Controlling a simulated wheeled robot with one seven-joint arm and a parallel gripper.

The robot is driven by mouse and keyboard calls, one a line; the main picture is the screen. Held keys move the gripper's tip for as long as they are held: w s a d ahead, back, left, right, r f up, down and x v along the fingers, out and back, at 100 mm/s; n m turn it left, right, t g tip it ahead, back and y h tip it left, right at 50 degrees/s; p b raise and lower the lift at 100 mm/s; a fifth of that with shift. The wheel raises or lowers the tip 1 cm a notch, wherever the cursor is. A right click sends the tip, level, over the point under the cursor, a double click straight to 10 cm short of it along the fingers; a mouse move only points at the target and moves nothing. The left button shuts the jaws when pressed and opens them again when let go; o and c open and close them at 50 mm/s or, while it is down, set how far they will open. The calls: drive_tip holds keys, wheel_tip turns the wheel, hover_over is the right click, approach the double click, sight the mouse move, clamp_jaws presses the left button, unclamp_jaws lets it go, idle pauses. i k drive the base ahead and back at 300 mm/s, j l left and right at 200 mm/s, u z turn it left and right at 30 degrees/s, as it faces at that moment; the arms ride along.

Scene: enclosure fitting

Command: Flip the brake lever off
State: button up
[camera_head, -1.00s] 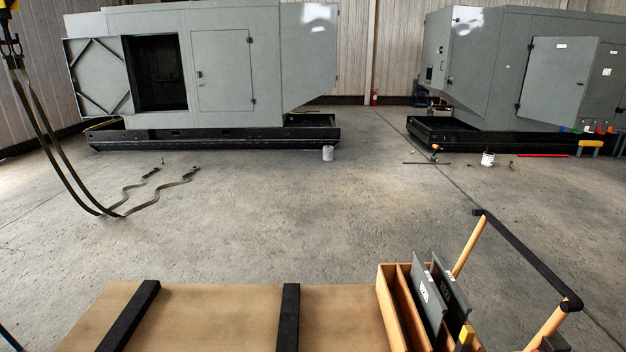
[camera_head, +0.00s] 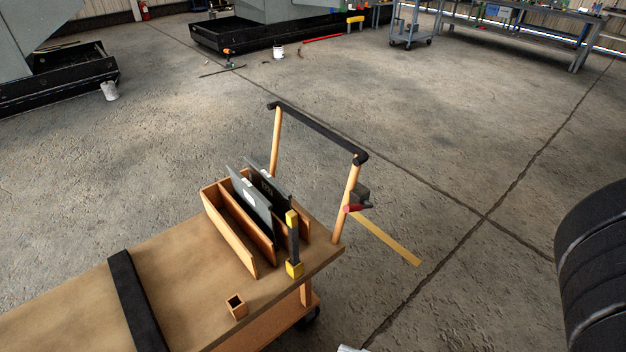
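A small dark bracket with a red-ended lever (camera_head: 353,208) sits on the near right post of the cart's handle, in the head view. It looks like the brake lever; its exact position is too small to tell. The wooden cart (camera_head: 185,262) carries it, and its black handle bar (camera_head: 318,131) spans two wooden posts. My gripper is not in view. A black ribbed part at the right edge appears to be my arm, well apart from the lever. A small pale piece at the bottom edge cannot be made out.
A wooden divided box (camera_head: 230,235) with grey panels stands on the cart, beside a black and yellow tool (camera_head: 293,245) and a small wooden cup (camera_head: 236,306). A yellow strip (camera_head: 388,240) extends right of the lever. Open concrete floor lies right of the cart.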

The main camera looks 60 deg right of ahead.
sight(351, 209)
drive_tip(key=z, duration=1.25)
